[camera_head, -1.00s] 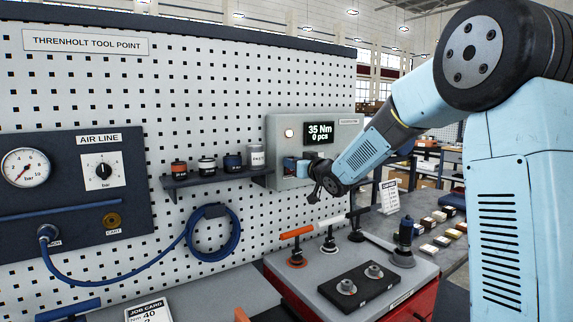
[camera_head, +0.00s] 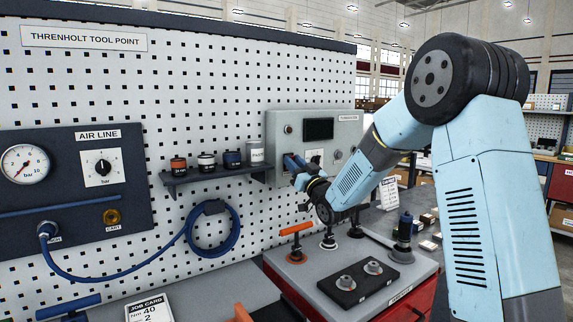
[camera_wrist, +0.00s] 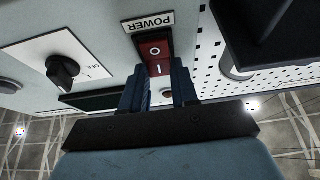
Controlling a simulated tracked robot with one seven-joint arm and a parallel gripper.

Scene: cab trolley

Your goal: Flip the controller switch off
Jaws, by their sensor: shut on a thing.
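The controller (camera_head: 348,130) is a grey box on the pegboard, and its display (camera_head: 319,129) is dark. The round lamp (camera_head: 289,129) on its face is unlit. In the wrist view, the red power switch (camera_wrist: 153,50), marked O and I, sits below the POWER label (camera_wrist: 148,22). My gripper (camera_wrist: 158,84) has its two blue fingers on either side of the switch's near part and is shut on it. In the head view my gripper (camera_head: 290,163) is at the lower left of the controller, and the switch is hidden there.
A shelf (camera_head: 215,175) with several small containers is left of the controller. Below stands a bench with an orange-handled tool (camera_head: 296,229), other upright tools and a black block (camera_head: 358,284). A dial on a white plate (camera_wrist: 62,70) is beside the switch.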

